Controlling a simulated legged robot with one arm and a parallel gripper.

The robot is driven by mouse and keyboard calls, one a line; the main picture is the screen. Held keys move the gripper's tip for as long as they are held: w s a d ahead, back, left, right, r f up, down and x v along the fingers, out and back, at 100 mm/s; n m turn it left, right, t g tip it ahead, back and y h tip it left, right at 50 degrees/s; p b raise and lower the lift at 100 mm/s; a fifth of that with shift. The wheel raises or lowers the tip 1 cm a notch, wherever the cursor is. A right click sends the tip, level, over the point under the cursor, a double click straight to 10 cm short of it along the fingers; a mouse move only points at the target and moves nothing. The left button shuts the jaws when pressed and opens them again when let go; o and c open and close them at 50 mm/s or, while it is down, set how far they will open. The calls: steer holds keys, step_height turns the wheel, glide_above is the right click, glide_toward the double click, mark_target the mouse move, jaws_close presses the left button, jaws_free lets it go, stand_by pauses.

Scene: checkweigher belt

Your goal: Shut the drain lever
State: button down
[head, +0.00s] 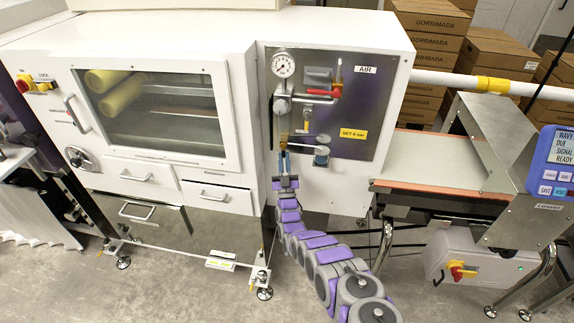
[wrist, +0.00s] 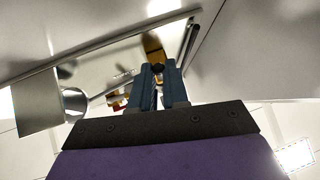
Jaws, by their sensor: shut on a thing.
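My gripper (head: 283,155) is raised in front of the grey air panel (head: 372,112), under the amber bowl (head: 284,130) of the filter unit. In the wrist view its two blue fingers (wrist: 158,72) are close together, with a small dark part between their tips. That part sits right under the amber bowl (wrist: 152,44) and appears to be the drain lever; the fingers hide most of it. Its angle cannot be told.
A pressure gauge (head: 283,65) sits above the bowl. White machine drawers (head: 218,196) are on the left, a belt (head: 440,188) on the right.

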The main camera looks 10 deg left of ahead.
steer(key=shift+a+f+m+t+h+b, duration=0.15)
steer(key=shift+m+h+b, duration=0.1)
steer(key=shift+m+h, duration=0.3)
steer(key=shift+a+f+m+t+h+b, duration=0.1)
steer(key=shift+a+m+t+h+b, duration=0.1)
steer(key=shift+m+h, duration=0.35)
steer(key=shift+r, duration=0.1)
steer(key=c, duration=1.3)
jaws_free()
steer(key=shift+w, duration=0.15)
steer(key=shift+c, duration=0.2)
steer(key=shift+o, duration=1.1)
steer(key=shift+a, duration=0.1)
steer(key=shift+r, duration=0.1)
